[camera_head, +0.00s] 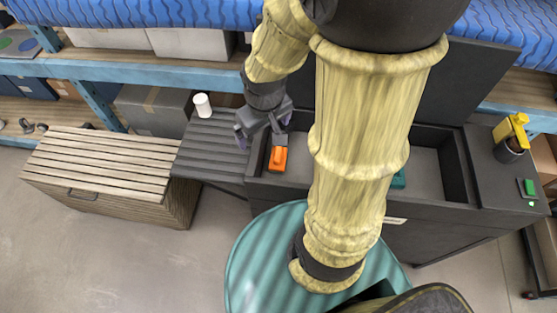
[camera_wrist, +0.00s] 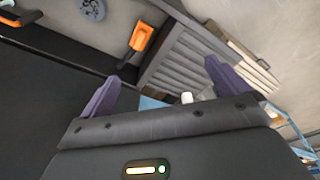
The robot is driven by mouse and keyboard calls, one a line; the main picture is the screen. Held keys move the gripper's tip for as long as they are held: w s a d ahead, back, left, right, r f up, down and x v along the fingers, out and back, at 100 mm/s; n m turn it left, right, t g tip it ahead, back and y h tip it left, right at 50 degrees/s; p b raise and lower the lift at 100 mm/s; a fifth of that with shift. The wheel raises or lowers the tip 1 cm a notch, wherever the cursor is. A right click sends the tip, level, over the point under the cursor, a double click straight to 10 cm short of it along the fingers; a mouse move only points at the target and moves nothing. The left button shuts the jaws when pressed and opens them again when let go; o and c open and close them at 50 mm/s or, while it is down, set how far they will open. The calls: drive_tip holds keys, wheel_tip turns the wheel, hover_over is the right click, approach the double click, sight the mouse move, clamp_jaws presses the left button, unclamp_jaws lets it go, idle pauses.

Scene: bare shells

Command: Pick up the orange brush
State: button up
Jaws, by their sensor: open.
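The orange brush (camera_head: 279,158) lies in the left end of a dark, open-topped box (camera_head: 262,183), near its left wall. In the wrist view the orange brush (camera_wrist: 139,37) shows at the upper middle, beyond the fingers and apart from them. My gripper (camera_head: 263,133) is above and slightly left of the brush, with its fingers spread and nothing between them. The purple fingers of my gripper (camera_wrist: 162,87) also stand apart in the wrist view.
A white cylinder (camera_head: 202,105) stands on the grey slatted top (camera_head: 212,150) left of the box. A wooden slatted chest (camera_head: 100,160) is further left. A yellow-handled item (camera_head: 512,128) stands in a cup at right. Blue shelving (camera_head: 160,70) runs behind. A teal object (camera_head: 399,180) lies in the box.

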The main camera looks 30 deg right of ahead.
drive_tip(key=w+d+f+n+g+b, duration=0.2)
drive_tip(key=w+d+f+n+b, duration=0.3)
drive_tip(key=f, duration=0.5)
drive_tip(key=n+b, duration=0.4)
hover_over(280, 153)
wheel_tip(280, 153, down, 3)
drive_tip(key=shift+f, duration=0.1)
wheel_tip(280, 153, down, 12)
drive_tip(key=shift+f+b, duration=0.1)
drive_tip(key=shift+b, duration=0.55)
